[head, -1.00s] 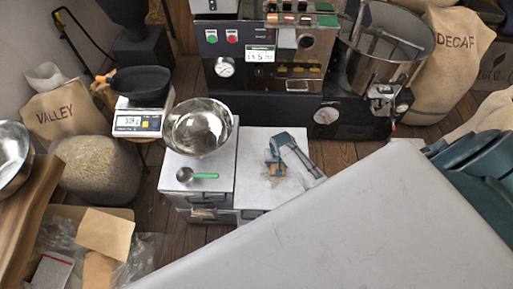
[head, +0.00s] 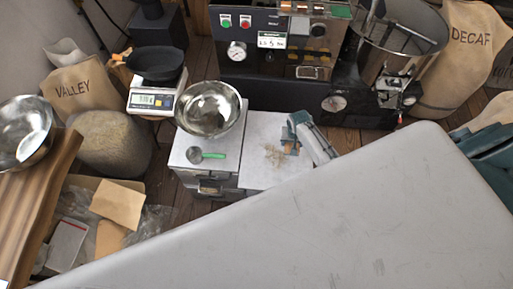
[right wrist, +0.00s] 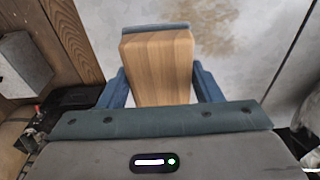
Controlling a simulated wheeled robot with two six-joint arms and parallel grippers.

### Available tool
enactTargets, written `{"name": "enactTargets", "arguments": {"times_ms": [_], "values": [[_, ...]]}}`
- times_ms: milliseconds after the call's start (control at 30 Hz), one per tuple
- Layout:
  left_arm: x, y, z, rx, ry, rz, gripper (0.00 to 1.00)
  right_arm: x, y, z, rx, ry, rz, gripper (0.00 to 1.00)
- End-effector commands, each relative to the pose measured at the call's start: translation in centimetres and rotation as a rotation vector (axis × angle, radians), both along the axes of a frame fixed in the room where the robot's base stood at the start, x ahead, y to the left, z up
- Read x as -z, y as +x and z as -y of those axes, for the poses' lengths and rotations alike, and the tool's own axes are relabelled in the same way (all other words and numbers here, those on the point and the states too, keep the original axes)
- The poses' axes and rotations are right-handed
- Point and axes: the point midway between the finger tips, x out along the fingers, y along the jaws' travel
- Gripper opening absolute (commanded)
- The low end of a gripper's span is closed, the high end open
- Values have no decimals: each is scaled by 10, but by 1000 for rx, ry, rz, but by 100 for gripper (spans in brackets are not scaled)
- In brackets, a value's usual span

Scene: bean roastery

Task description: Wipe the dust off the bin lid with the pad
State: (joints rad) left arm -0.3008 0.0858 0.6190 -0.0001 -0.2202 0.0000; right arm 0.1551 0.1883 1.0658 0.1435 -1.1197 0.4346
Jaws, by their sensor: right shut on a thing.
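The bin lid (head: 258,181) is a pale grey square top in the middle of the head view. A patch of tan dust (head: 275,155) lies on it and also shows in the right wrist view (right wrist: 205,30). My right gripper (head: 290,138) is over the far right part of the lid, beyond the dust. It is shut on the pad (right wrist: 158,70), a wooden block with a blue-grey underside. The pad is beside the dust patch; whether it touches the lid I cannot tell. My left gripper is out of view.
The black roaster (head: 275,95) stands close behind. A scale (head: 155,100) with a black pan is at the left.

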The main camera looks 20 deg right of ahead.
Motion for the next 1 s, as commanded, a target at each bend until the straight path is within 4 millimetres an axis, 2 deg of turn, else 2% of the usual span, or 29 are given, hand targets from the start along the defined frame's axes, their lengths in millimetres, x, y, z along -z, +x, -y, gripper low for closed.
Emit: {"name": "enactTargets", "arguments": {"times_ms": [33,233,833,1000], "values": [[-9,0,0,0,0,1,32,-10,1,1,0,0,1,40],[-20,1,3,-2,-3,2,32,-22,4,3,-2,0,0,40],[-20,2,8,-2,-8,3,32,-22,4,3,-6,0,0,40],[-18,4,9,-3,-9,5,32,-21,4,-6,-117,3,-3,40]]}}
